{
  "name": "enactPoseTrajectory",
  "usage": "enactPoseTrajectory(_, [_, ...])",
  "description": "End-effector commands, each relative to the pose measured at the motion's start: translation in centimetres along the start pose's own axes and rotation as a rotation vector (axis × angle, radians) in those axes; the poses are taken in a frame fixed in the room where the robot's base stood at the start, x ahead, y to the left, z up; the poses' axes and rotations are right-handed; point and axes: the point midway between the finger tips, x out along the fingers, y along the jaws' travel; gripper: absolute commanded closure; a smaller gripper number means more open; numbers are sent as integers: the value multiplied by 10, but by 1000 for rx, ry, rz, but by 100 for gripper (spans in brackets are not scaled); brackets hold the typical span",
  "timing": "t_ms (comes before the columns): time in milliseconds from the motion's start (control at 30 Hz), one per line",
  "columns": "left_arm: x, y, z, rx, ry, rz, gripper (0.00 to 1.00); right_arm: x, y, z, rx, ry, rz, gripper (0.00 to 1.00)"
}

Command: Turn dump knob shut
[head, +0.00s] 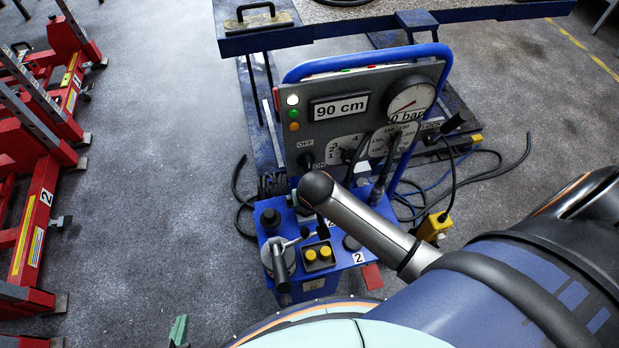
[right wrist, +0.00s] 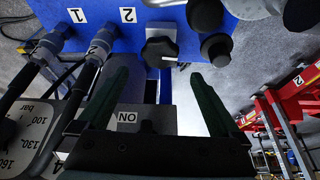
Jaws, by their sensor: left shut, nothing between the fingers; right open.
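The dump knob, taken to be the black lobed knob (right wrist: 160,52) on a pale square mount, sits on the blue unit (right wrist: 105,20) in the right wrist view. My right gripper (right wrist: 159,72) is open, with one dark green finger on each side of the knob's line. The knob appears between and just beyond the fingertips; contact is not visible. In the head view, my right arm covers that area and the right gripper cannot be made out. Only a green tip of my left gripper (head: 178,330) shows at the bottom edge, shut and empty, away from the unit.
A control panel (head: 325,133) reading 90 cm, with a pressure gauge (head: 408,100), stands behind the blue unit. Hoses (right wrist: 35,65) are close on the wrist view's left; other black knobs (right wrist: 215,48) are on its right. Red stands (head: 35,215) are at left, with clear floor between.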

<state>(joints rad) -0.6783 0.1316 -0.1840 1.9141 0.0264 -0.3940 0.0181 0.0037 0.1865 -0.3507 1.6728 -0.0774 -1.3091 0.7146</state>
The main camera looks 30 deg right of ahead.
Motion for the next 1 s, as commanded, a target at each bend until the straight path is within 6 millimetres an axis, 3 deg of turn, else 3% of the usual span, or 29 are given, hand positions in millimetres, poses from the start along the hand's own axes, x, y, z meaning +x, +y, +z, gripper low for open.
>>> enactPoseTrajectory(300, [0, 0, 0, 0, 0, 0, 100, -36, 0, 0, 1, 1, -1, 0])
enactPoseTrajectory(767, [0, 0, 1, 0, -1, 0, 100, -40, -1, 0, -11, 11, -7, 0])
enactPoseTrajectory(1000, [6, 0, 8, 0, -3, 1, 100, -52, -20, -21, -270, 261, -116, 0])
